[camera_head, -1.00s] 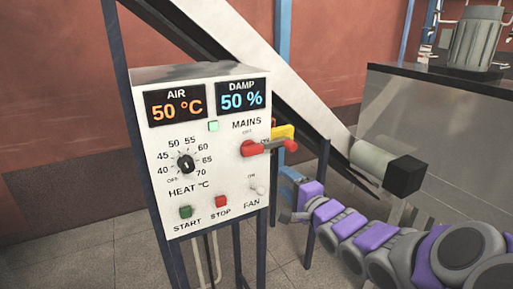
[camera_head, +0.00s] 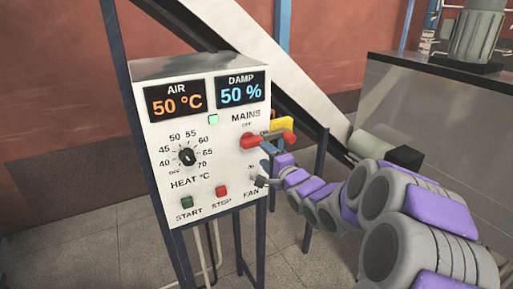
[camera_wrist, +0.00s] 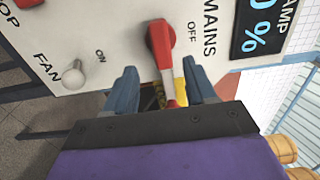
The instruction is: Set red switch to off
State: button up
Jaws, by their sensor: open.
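The red MAINS switch (camera_head: 250,141) is on the right side of the white control panel. Its red lever points sideways to the right, with the OFF label above it. In the wrist view the red switch (camera_wrist: 161,45) runs down between my two blue fingers, with its far end near the yellow part behind it. My gripper (camera_wrist: 162,82) is open, with one finger on each side of the lever and visible space on both sides. In the head view my gripper (camera_head: 267,164) is at the panel's right edge, just below the lever, partly hiding the area there.
The FAN toggle (camera_wrist: 74,75) is close to one finger in the wrist view. The HEAT knob (camera_head: 187,157), green START button (camera_head: 187,202) and red STOP button (camera_head: 221,191) share the panel. A slanted chute (camera_head: 240,45) passes behind, and a dark post (camera_head: 316,180) stands right of the panel.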

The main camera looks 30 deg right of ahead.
aim_at(254, 145)
jog(key=w, duration=0.3)
jog(key=w+a, duration=0.1)
jog(key=w, duration=0.1)
jog(key=shift+w, duration=0.3)
jog(key=shift+w+b, duration=0.3)
jog(key=shift+w, duration=0.2)
jog(key=shift+w+d, duration=0.1)
jog(key=shift+d, duration=0.1)
jog(key=shift+c, duration=0.2)
jog(key=shift+a, duration=0.1)
grip_shut()
jog(key=shift+f, duration=0.1)
